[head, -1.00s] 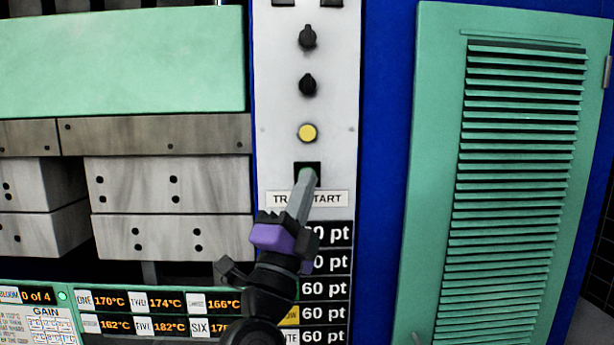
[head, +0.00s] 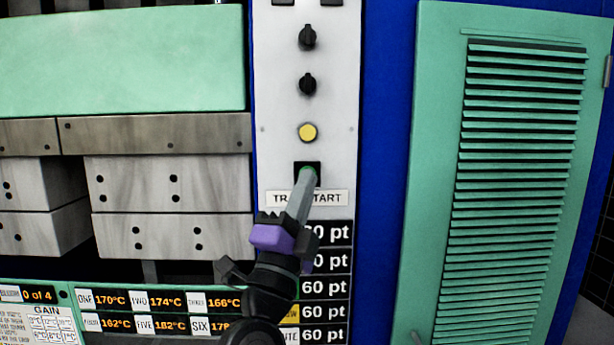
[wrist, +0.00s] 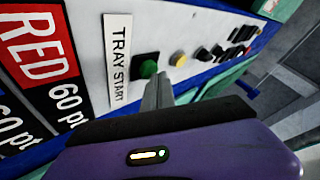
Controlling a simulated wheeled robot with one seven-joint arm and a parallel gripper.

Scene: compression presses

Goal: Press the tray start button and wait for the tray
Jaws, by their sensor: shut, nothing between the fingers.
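The tray start button is green in a black square mount (head: 314,166) on the white control panel, above the label reading TRAY START (head: 330,198). It also shows as a green dome in the wrist view (wrist: 148,69). My gripper (head: 306,176) is shut and empty. Its fingertips overlap the lower part of the button in the head view. In the wrist view the fingers (wrist: 158,88) end close beside the green dome; I cannot tell whether they touch it. No tray is recognisable in view.
A yellow button (head: 308,132) and black knobs (head: 308,85) sit above on the panel. Grey press blocks (head: 170,183) stand at left, above temperature displays (head: 165,302). A green louvred door (head: 520,180) is at right.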

